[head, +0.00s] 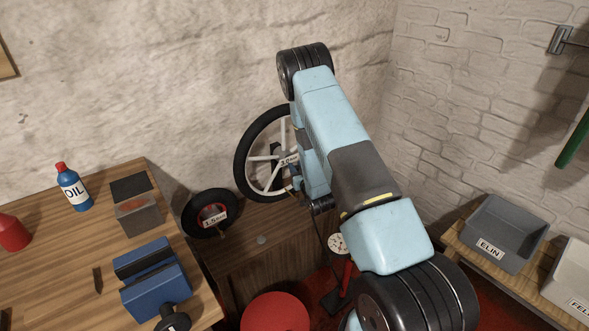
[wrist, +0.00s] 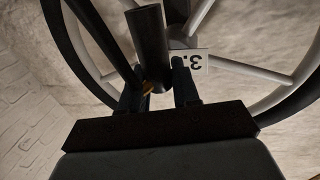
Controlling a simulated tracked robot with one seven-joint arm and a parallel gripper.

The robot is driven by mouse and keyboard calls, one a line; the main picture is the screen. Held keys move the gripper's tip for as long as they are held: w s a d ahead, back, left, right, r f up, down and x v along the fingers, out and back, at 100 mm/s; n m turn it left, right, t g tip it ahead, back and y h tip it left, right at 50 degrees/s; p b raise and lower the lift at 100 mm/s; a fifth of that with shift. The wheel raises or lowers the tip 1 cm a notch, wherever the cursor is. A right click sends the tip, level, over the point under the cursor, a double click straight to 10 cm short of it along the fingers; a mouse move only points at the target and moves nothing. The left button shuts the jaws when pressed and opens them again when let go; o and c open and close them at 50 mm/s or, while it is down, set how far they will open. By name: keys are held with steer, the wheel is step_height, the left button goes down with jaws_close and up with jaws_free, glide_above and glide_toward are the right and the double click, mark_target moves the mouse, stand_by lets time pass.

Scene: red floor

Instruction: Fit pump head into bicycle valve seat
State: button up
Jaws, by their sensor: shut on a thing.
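The bicycle wheel (head: 242,165) has a black tyre and pale spokes and stands upright against the back wall, with a white tag (head: 289,160). My arm hides its right side. In the wrist view the wheel's spokes (wrist: 265,74) and a white tag (wrist: 192,58) lie just beyond my gripper (wrist: 157,75). My gripper is shut on a dark cylindrical piece, the pump head (wrist: 150,45), with a small brass-coloured part (wrist: 148,88) beside it. I cannot tell whether the pump head touches the valve seat, which I cannot make out. The pump's gauge (head: 338,243) and red barrel (head: 346,275) stand below my arm.
A smaller tagged wheel (head: 207,215) leans beside the wooden cabinet (head: 255,262). The left bench holds an oil bottle (head: 74,188), a blue vise-like block (head: 152,280) and a box (head: 138,214). A red round stool (head: 275,312) stands in front; grey bins (head: 492,236) are at right.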

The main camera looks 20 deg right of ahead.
stand_by(0.3)
steer(key=shift+f, duration=2.8)
steer(key=shift+f, duration=1.9)
steer(key=o, duration=1.1)
steer(key=shift+s+d, duration=0.3)
steer(key=shift+s, duration=1.95)
steer(key=shift+s+d, duration=0.25)
steer(key=shift+s, duration=2.05)
steer(key=shift+s+d, duration=0.3)
steer(key=shift+s, duration=1.95)
